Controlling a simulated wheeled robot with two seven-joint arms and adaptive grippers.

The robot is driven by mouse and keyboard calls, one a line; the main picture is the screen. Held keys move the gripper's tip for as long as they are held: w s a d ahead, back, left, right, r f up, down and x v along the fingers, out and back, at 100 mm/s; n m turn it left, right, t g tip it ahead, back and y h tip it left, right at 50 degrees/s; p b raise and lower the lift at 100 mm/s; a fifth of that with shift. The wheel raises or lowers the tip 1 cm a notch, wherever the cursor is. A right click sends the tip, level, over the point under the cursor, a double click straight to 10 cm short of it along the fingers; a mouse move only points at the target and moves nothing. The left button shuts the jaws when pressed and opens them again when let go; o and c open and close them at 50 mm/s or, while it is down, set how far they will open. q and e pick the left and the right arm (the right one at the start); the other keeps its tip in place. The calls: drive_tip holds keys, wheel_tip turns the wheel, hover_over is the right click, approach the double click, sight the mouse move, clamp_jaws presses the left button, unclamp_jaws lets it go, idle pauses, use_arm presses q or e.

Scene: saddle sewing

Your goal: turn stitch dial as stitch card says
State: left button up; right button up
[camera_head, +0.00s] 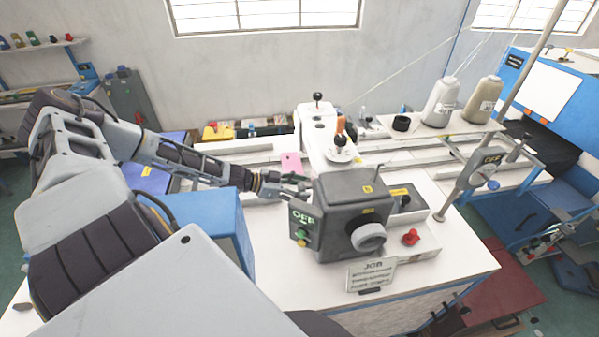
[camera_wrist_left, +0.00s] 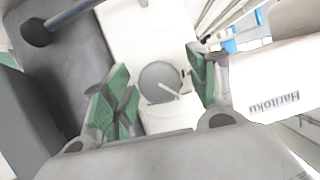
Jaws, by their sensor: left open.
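A round grey dial (camera_wrist_left: 160,82) with a pale pointer sits on a white body in the left wrist view. My left gripper (camera_wrist_left: 160,95) has its green-padded fingers spread, one on each side of the dial in the picture; I cannot tell if they touch it. In the head view the left gripper (camera_head: 292,188) is beside the white sewing machine (camera_head: 322,135), left of a dark grey control box (camera_head: 343,195), and I cannot make out the dial. A white card headed JOB (camera_head: 371,274) stands in front of the box; its smaller lines are unreadable. My right gripper is out of view.
The control box carries a lit OFF sign and a large grey knob (camera_head: 368,237). A pink card (camera_head: 291,163) stands behind the gripper. Thread cones (camera_head: 441,102) stand at the back right.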

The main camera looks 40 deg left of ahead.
use_arm(q)
drive_tip(key=c, duration=1)
drive_tip(key=shift+c, duration=0.2)
drive_tip(key=shift+m+t+y, duration=0.7)
drive_tip(key=shift+m, duration=0.6)
drive_tip(key=shift+m+t+y, duration=0.5)
drive_tip(key=shift+m+t, duration=0.1)
drive_tip(key=shift+m, duration=0.6)
drive_tip(key=shift+s+m+t+y, duration=0.1)
drive_tip(key=shift+m+t+y, duration=0.3)
drive_tip(key=shift+m+t, duration=0.9)
drive_tip(key=shift+f+m+t, duration=0.1)
drive_tip(key=shift+m+t, duration=0.3)
drive_tip(key=shift+m, duration=1.6)
